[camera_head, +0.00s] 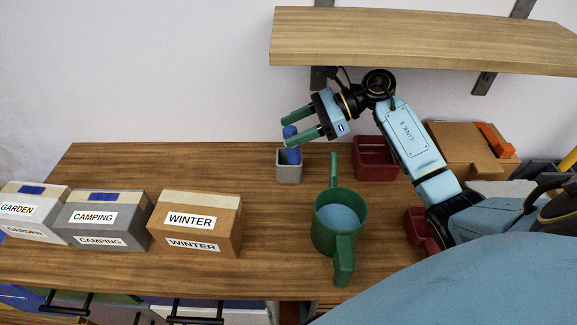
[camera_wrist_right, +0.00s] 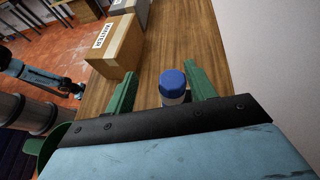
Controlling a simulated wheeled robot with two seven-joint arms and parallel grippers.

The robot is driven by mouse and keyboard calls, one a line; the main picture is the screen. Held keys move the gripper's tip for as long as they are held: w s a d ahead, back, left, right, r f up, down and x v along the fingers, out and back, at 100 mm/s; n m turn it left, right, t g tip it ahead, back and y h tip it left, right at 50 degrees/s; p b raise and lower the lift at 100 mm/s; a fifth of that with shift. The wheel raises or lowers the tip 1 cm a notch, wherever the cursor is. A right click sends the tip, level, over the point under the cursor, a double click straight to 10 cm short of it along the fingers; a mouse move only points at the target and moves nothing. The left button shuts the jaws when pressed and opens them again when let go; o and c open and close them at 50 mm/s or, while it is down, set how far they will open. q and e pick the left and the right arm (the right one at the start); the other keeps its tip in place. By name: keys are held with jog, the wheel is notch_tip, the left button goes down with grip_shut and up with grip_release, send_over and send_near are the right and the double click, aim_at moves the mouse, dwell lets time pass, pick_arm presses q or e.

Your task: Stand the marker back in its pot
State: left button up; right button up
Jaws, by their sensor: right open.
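The blue marker (camera_head: 293,156) stands nearly upright in the small grey pot (camera_head: 289,174), its lower part hidden by the pot wall. My right gripper (camera_head: 287,132) is open, with its green fingers on either side of the marker's upper part. In the right wrist view, the marker's blue cap (camera_wrist_right: 172,80) shows between the spread fingers (camera_wrist_right: 161,70), nearer the right one. I see a gap to the left finger; contact on the right is unclear. My left gripper does not show in the head view.
A green watering can (camera_head: 323,231) stands in front of the pot, and a dark red bin (camera_head: 375,160) to its right. Boxes, including WINTER (camera_head: 195,222), line the left. A wooden shelf (camera_head: 420,40) hangs above my right arm.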

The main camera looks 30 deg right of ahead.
jog(key=shift+d, duration=0.1)
jog(key=v, duration=0.7)
jog(key=shift+b, duration=0.4)
jog(key=shift+s+d+r, duration=0.1)
jog(key=shift+d, duration=0.05)
